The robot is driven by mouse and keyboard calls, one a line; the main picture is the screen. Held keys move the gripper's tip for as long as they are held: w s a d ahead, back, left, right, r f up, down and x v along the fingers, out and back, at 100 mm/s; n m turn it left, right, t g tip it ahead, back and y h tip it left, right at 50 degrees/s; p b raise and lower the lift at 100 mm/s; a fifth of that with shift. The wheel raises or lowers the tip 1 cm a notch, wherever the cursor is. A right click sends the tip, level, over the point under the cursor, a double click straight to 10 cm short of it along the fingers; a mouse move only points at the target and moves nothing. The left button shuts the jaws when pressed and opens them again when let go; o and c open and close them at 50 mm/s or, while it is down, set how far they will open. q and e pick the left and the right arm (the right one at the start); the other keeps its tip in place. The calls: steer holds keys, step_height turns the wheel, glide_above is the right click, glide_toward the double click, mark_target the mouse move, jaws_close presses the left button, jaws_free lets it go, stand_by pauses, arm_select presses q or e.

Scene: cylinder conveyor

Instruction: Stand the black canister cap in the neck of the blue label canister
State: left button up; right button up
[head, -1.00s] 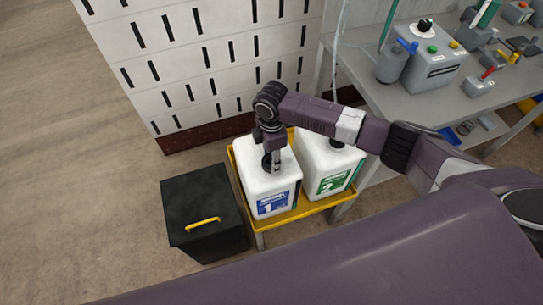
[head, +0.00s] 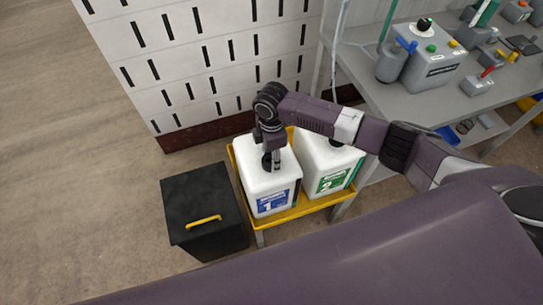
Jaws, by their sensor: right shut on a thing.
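The blue label canister (head: 258,181) is white, with a blue label marked 1, and stands upright on the left of a yellow tray stand. My right gripper (head: 272,164) points down over the top of this canister, at its neck. It is shut on the black canister cap (head: 268,161), a small dark shape at the fingertips. The cap is at the neck, but I cannot tell whether it is seated in it. The fingers and wrist hide most of the neck. My left gripper is not in view.
A green label canister (head: 332,168) stands close on the right in the yellow tray (head: 307,208). A black box with a yellow handle (head: 203,212) is on the floor at the left. A grey workbench (head: 398,98) with devices is at the right. A white slotted wall stands behind.

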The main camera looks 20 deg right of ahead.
steer(key=shift+f, duration=0.15)
steer(key=o, duration=1.3)
step_height(320, 180, up, 12)
steer(key=shift+r, duration=0.1)
